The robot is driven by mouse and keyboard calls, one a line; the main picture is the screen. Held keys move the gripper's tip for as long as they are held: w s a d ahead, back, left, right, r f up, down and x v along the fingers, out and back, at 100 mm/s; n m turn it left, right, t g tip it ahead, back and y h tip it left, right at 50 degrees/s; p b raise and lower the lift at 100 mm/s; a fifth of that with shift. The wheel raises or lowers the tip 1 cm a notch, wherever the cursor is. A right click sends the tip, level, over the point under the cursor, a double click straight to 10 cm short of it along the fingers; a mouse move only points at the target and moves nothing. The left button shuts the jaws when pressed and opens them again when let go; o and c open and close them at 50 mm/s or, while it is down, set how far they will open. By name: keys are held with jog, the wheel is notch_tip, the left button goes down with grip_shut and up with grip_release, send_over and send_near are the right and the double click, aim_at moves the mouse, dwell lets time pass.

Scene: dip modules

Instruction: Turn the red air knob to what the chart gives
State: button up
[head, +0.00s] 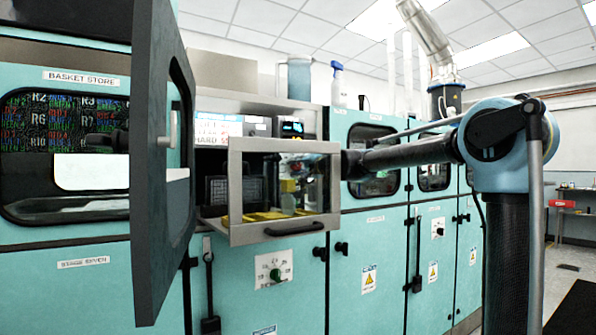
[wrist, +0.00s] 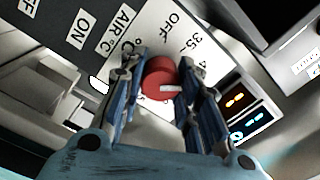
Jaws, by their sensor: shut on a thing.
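The red air knob (wrist: 160,80) shows in the wrist view on a white panel labelled AIR °C, with OFF and 35 printed around it. A white pointer mark on the knob points to the right in the picture. My gripper (wrist: 162,75) has its two blue fingers on either side of the knob and is shut on it. Part of the dial scale is hidden by the fingers. A white sheet with coloured text (head: 215,130), possibly the chart, is partly cut off by a door in the head view; I cannot read its values. The red knob cannot be made out there.
A glass-fronted door (head: 285,232) stands in front of the open compartment, near my arm. A dark open door (head: 150,240) stands at the left. A digital display (wrist: 240,115) with red and blue digits is beside the dial.

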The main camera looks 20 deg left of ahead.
jog(key=m, duration=0.4)
jog(key=shift+w+d+f+m, duration=0.1)
jog(key=shift+w+d+m, duration=0.1)
jog(key=shift+d+m, duration=0.1)
jog(key=shift+s+a+f+m, duration=0.1)
jog(key=shift+m, duration=1.8)
jog(key=o, duration=1.1)
jog(key=shift+a, duration=0.1)
jog(key=shift+v, duration=6.05)
